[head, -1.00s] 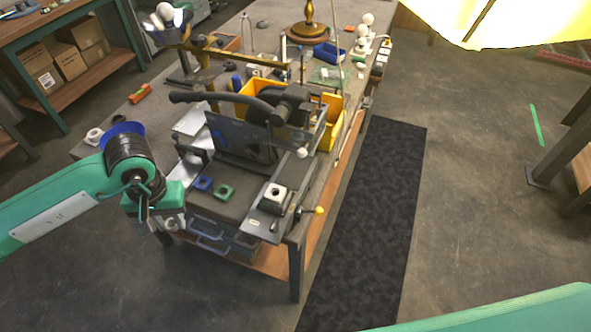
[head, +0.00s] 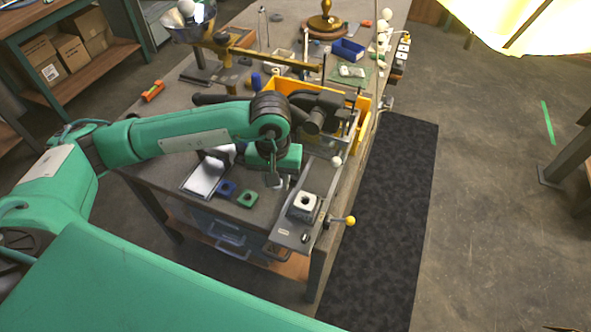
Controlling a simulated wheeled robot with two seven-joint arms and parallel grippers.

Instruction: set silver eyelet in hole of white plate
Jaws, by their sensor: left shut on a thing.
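My left gripper (head: 277,182) points down over the near part of the bench, between the green square piece and the white plate. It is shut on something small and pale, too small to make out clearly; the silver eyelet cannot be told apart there. The white plate (head: 304,202) is a small square piece with a dark round hole, sitting on a dark metal fixture (head: 294,233) at the bench's near right corner. The gripper is to the left of the plate and apart from it. My right gripper is out of view.
A blue (head: 226,188) and a green (head: 247,199) square piece with holes lie left of the gripper. A yellow-knobbed lever (head: 350,221) sticks out right of the fixture.

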